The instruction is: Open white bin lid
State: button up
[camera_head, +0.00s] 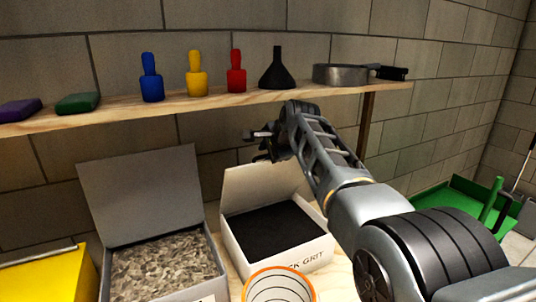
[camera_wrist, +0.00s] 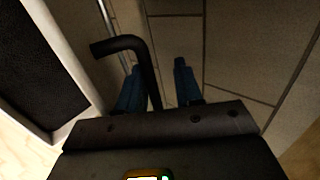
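The white bin (camera_head: 285,250) stands on the bench, with part of a label reading "CK GRIT" on its front. Its lid (camera_head: 258,188) is raised and leans back at the rear, so the black contents (camera_head: 268,219) show. My gripper (camera_head: 262,136) is above the lid's top edge, just below the shelf. In the wrist view my gripper's two blue fingers (camera_wrist: 157,80) are apart. A dark bent bar (camera_wrist: 125,43) shows between them, close to the left finger; I cannot tell whether it touches. The white bin with its black inside (camera_wrist: 35,75) is on the left there.
A wooden shelf (camera_head: 200,104) with bottles, a black funnel (camera_head: 277,68) and a pan (camera_head: 340,74) runs just above my gripper. A grey bin (camera_head: 150,215) and a yellow bin (camera_head: 52,277) stand to the left. A striped cup (camera_head: 279,285) is in front.

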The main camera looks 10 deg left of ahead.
jog(key=shift+s+f, duration=0.1)
jog(key=shift+f, duration=0.05)
jog(key=shift+v, duration=3.95)
